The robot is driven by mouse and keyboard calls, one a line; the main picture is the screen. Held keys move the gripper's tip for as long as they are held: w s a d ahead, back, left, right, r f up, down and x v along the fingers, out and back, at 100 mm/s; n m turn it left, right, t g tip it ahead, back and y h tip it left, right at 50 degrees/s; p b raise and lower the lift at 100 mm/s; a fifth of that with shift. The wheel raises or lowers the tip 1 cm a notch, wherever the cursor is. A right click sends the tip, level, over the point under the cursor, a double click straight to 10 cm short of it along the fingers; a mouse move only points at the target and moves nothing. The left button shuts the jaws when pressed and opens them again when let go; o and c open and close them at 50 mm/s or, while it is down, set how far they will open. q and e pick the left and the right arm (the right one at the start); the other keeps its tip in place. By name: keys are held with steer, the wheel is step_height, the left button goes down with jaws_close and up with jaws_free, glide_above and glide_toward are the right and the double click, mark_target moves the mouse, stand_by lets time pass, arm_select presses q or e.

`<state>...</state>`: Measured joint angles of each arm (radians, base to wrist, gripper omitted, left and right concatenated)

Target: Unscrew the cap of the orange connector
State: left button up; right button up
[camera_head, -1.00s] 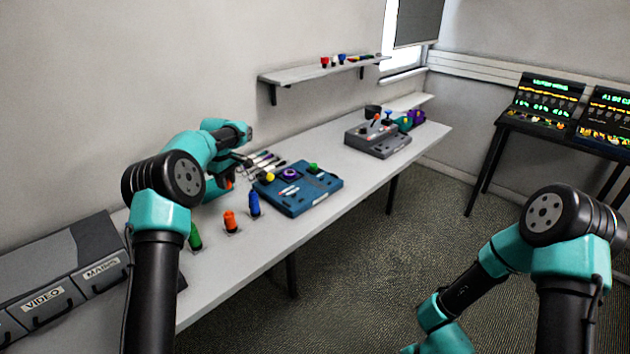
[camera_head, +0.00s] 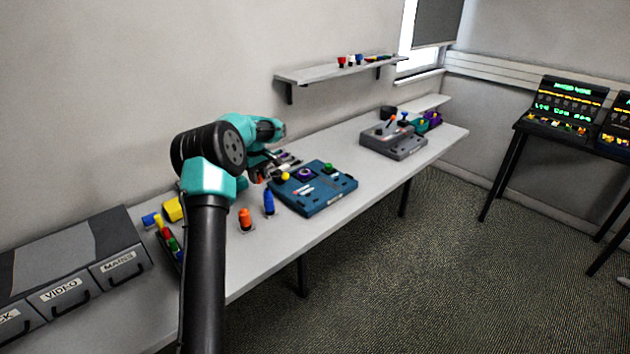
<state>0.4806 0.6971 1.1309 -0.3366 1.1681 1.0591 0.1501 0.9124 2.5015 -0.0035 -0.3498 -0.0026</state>
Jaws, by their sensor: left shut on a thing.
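The orange connector (camera_head: 245,218) stands upright on the bench, just right of my left forearm. My left arm reaches over the bench behind it. My left gripper (camera_head: 258,178) is small and partly hidden by its own wrist. It is shut on a small orange piece (camera_head: 260,180), above and behind the standing connector and apart from it in the picture. I cannot tell for sure that this piece is the connector's cap. My right gripper is not in view.
A blue connector (camera_head: 268,202) stands close to the right of the orange one. A blue panel box (camera_head: 315,200) and a grey box (camera_head: 395,145) sit farther along the bench. Labelled drawers (camera_head: 70,290) and several coloured parts lie left of my arm.

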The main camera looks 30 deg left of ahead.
arm_select(q)
glide_above(261, 204)
steer(key=shift+f, duration=2.45)
steer(key=shift+w+f, duration=0.1)
steer(key=shift+f, duration=2.4)
steer(key=shift+f, duration=0.1)
steer(key=o, duration=1)
step_height(261, 204, up, 12)
steer(key=shift+r, duration=0.1)
